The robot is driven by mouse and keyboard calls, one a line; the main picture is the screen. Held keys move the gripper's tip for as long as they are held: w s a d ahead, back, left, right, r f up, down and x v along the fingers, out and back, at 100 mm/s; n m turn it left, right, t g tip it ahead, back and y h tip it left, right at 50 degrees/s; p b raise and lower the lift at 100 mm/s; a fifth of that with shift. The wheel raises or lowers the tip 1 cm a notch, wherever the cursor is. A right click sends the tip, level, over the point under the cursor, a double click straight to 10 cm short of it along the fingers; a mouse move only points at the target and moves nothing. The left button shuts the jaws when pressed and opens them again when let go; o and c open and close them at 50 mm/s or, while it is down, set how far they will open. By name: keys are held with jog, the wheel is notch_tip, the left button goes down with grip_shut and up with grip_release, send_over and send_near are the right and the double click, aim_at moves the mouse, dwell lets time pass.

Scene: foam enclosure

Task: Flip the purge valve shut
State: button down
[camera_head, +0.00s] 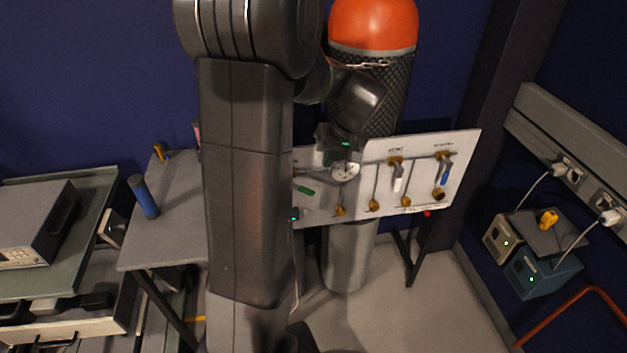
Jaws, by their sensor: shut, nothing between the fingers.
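A white valve panel (425,200) stands upright in front of a tall gas cylinder. It carries a round gauge (345,170), a green lever (304,190), a white lever (398,182) and a blue lever (445,173). The white and blue levers hang down from brass valve bodies. The labels are too small to read, so I cannot tell which is the purge valve. My gripper (338,143) is shut and empty at the panel's top edge, just above the gauge. Its fingertips are hard to make out. My arm hides the panel's left end.
The orange-topped cylinder (372,28) rises behind the panel. A grey table (180,220) with a blue cylinder (144,197) stands left. Boxes (540,268) with cables sit by the right wall. Brass fittings (374,205) line the panel's lower edge.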

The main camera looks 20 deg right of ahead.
send_over(309, 195)
jog(key=d, duration=0.2)
notch_tip(309, 195, down, 7)
jog(key=shift+s+a+f+p, duration=0.15)
jog(key=shift+a+f+p, duration=0.25)
jog(key=shift+f, duration=0.35)
jog(key=shift+f+y+b, duration=0.45)
jog(key=shift+y+b, duration=0.15)
jog(key=shift+b, duration=0.4)
jog(key=f+y+b, duration=0.1)
jog(key=b, duration=0.2)
jog(key=shift+f+m+t+y, duration=0.25)
jog(key=shift+m+t+y, duration=0.05)
jog(key=shift+t+y, duration=0.1)
jog(key=f+b, duration=0.1)
jog(key=b, duration=0.1)
jog(key=f+b, duration=0.1)
jog(key=b, duration=0.1)
jog(key=shift+a, duration=0.4)
jog(key=shift+a+f+y+b, duration=0.2)
jog(key=shift+f+y+b, duration=0.2)
jog(key=shift+y+b, duration=0.3)
jog(key=shift+w+a+f+t+b, duration=0.1)
jog(key=shift+w+a+t+b, duration=0.15)
jog(key=shift+a+t+b, duration=0.05)
